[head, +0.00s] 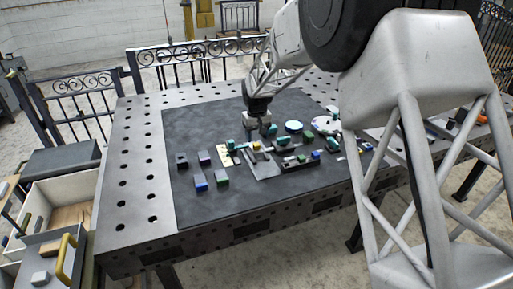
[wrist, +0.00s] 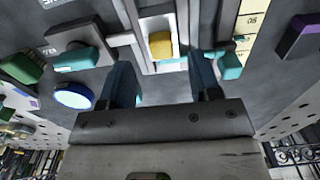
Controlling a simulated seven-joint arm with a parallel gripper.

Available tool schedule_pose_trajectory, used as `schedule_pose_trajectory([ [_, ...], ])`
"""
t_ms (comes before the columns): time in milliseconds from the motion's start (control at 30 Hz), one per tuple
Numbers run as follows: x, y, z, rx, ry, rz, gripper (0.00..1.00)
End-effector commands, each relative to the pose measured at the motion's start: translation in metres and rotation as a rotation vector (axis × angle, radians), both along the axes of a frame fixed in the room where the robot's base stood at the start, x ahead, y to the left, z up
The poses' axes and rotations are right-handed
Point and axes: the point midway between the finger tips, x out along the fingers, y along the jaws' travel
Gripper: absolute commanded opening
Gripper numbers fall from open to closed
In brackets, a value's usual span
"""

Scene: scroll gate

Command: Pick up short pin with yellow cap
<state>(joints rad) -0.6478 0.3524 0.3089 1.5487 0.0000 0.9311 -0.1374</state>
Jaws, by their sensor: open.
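The yellow cap of the short pin (wrist: 160,45) shows at the top centre of the wrist view, set in a pale rectangular holder. It also shows as a small yellow spot in the head view (head: 256,145), just below my gripper; the pin's shaft is hidden. My gripper (wrist: 161,72) is open and empty, with one dark finger on each side of the cap in the picture. I cannot tell whether a finger touches the holder. In the head view my gripper (head: 262,128) hangs over the parts on the dark mat.
A teal-knobbed block (wrist: 80,55) and a blue-topped disc (wrist: 73,96) are left of the gripper in the wrist view. A cream plate (head: 227,155) and several small blocks stand to its left in the head view. The mat's front (head: 260,204) is clear.

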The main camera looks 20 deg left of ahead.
Motion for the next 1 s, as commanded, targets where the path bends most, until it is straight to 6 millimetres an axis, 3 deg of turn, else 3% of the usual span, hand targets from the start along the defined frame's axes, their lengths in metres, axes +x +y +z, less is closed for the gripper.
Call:
schedule_pose_trajectory([
  [333,-0.001,0.001,-0.036,-0.001,0.001,0.000,0.57],
  [967,-0.001,0.001,-0.039,0.000,0.000,0.000,0.57],
  [1000,-0.001,0.001,-0.039,0.000,0.000,0.000,0.51],
])
